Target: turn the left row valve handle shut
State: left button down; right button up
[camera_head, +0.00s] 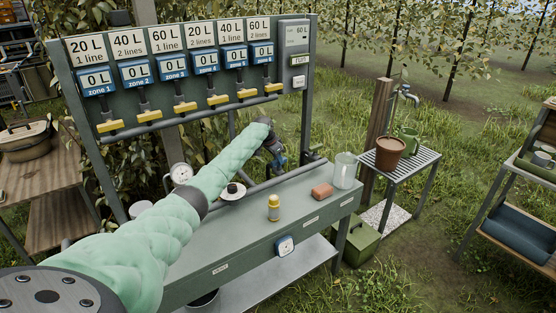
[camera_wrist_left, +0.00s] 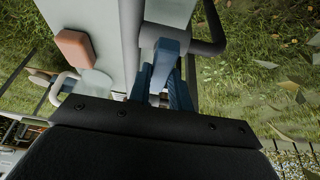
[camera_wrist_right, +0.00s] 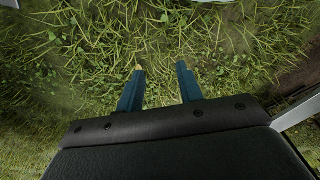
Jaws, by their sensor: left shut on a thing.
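My left arm reaches across the bench in the head view. My left gripper (camera_head: 278,160) is at the pipe along the bench's back edge, near the right post. In the left wrist view my left gripper (camera_wrist_left: 163,88) is shut on a blue valve handle (camera_wrist_left: 166,52), with a finger on each side. The handle sits on a grey valve fitting and pipe. The fingers and wrist hide much of the handle in the head view. My right gripper (camera_wrist_right: 160,85) is open and empty above grass in the right wrist view; it is out of the head view.
The green bench (camera_head: 240,245) holds a yellow bottle (camera_head: 274,208), an orange-brown block (camera_head: 322,191) and a glass jar (camera_head: 345,170). Yellow-handled valves (camera_head: 184,107) hang under the zone panel.

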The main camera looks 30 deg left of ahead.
aim_at(272, 162)
pick_arm(q)
jog(key=c, duration=1.3)
grip_release()
jog(key=shift+s+r, duration=0.1)
pick_arm(e)
jog(key=shift+f, duration=0.1)
pick_arm(q)
jog(key=shift+s+a+r, duration=0.1)
jog(key=shift+a+r, duration=0.05)
jog(key=shift+r, duration=0.15)
jog(key=b+v, duration=0.2)
jog(key=v, duration=0.4)
jog(key=shift+s+r, duration=0.15)
jog(key=shift+r, duration=0.25)
pick_arm(e)
notch_tip(272, 162, up, 9)
jog(key=w+a, duration=0.1)
jog(key=w, duration=0.1)
jog(key=shift+w+a, duration=0.15)
jog(key=shift+f, duration=0.15)
